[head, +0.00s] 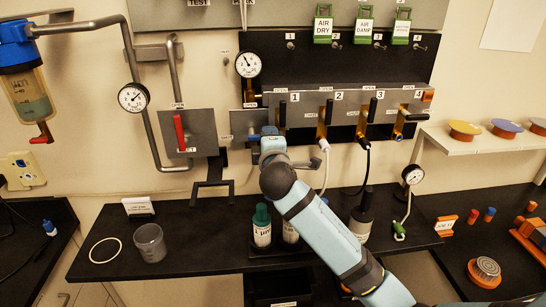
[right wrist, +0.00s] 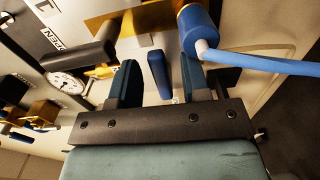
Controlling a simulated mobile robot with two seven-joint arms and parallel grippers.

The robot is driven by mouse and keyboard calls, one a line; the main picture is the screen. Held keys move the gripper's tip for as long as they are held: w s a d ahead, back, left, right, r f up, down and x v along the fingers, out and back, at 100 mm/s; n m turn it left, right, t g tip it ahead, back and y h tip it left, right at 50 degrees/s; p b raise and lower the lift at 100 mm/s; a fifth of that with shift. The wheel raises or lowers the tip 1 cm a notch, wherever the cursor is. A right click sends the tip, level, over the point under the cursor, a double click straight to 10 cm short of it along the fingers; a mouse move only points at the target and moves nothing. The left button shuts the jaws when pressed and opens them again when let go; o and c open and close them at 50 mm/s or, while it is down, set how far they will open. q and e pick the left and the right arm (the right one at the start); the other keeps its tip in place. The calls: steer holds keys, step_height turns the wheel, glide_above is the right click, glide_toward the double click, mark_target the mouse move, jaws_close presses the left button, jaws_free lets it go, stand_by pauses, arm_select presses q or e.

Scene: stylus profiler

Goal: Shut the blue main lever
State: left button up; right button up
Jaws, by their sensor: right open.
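The blue lever (right wrist: 160,75) shows in the right wrist view as a narrow upright bar between the two dark fingers of my right gripper (right wrist: 160,64). The fingers are apart, with a gap on each side of the bar. In the head view my right gripper (head: 272,147) is at the left end of the valve panel, just below and left of the valve marked 1. Small blue parts show beside it there, but my wrist hides much of this spot. My left gripper is not in view.
A blue cylinder with a blue tube (right wrist: 265,62) is close to the right finger. The valve panel (head: 345,100) has several black levers. A red lever (head: 179,132) is on a plate further left. Bottles (head: 262,226) and a beaker (head: 150,242) stand on the black bench below.

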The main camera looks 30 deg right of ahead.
steer(key=b+v, duration=0.1)
steer(key=v, duration=1.1)
steer(key=shift+b, duration=0.35)
